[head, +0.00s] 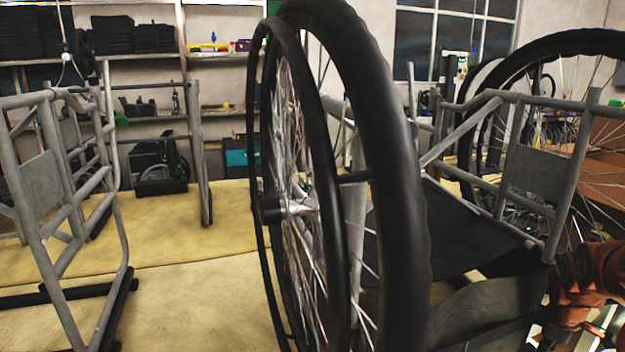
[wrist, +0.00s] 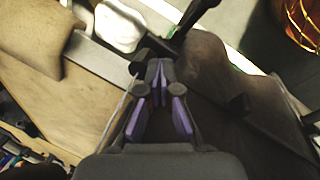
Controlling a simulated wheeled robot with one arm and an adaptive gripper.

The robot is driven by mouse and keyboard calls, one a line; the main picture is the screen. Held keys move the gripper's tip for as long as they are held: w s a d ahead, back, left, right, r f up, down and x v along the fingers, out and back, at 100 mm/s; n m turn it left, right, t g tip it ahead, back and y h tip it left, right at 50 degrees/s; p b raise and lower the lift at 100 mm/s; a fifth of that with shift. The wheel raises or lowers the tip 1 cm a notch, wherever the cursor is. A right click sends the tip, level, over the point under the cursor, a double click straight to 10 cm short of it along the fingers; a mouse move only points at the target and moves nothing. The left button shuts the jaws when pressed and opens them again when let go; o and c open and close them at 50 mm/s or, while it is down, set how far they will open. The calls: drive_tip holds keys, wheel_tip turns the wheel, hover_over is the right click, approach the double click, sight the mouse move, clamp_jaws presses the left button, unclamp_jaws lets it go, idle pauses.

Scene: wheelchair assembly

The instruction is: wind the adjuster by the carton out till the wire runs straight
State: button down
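In the wrist view my gripper (wrist: 160,75) has its purple-padded fingers drawn close together, the tips at a small dark part (wrist: 150,73) beside a grey metal bar (wrist: 98,56). I cannot tell whether the tips grip this part, or whether it is the adjuster. A thin pale line (wrist: 118,108) runs down left of the fingers; it may be the wire, and its far course is hidden. A brown board-like surface (wrist: 75,100) lies below the bar. In the head view a brown box-like thing (head: 606,165), perhaps the carton, stands at the right edge. My gripper is not visible there.
A large black-tyred wheel (head: 385,150) stands close in front, hiding much of the wheelchair frame (head: 562,185) and its dark seat (head: 455,235). Another grey frame (head: 60,200) stands left. Shelves (head: 140,57) line the back wall.

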drive_tip(key=shift+s+a, duration=0.25)
drive_tip(key=shift+r+p, duration=1.25)
drive_tip(key=shift+r, duration=1.7)
